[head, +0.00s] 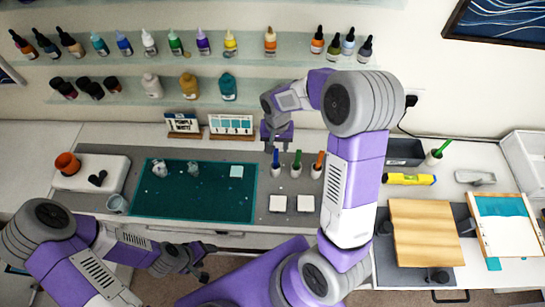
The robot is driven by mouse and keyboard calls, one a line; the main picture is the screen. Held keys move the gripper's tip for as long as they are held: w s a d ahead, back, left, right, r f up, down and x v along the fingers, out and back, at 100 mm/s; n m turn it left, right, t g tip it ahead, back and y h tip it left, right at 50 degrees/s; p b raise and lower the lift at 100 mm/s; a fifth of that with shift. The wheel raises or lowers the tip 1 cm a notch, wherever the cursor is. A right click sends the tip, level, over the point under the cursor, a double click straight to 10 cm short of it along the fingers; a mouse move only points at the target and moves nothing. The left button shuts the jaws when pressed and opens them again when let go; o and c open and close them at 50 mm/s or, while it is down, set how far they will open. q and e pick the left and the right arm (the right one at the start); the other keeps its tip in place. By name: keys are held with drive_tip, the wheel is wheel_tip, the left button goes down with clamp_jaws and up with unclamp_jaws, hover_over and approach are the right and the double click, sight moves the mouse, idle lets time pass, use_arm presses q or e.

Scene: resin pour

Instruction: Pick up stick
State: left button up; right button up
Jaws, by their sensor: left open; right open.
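Three sticks stand upright in small white cups on the grey mat: a blue stick (276,157), a green stick (297,158) and an orange stick (319,159). My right gripper (278,147) points down with its jaws open, at the top of the blue stick. I cannot tell whether the fingers are around the stick or just behind or above it. My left gripper (208,263) is open and empty, low in front of the table's front edge, far from the sticks. Another green stick (442,148) leans in a white cup at the right.
A teal cutting mat (190,205) with small pieces lies left of the cups. Two white square tiles (278,203) lie in front of them. A wooden board (424,230), a yellow level (409,179) and a framed panel (505,225) are at the right. Bottle shelves line the wall.

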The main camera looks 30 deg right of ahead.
sight(276, 160)
wheel_tip(276, 160, down, 6)
drive_tip(key=shift+p, duration=0.3)
clamp_jaws()
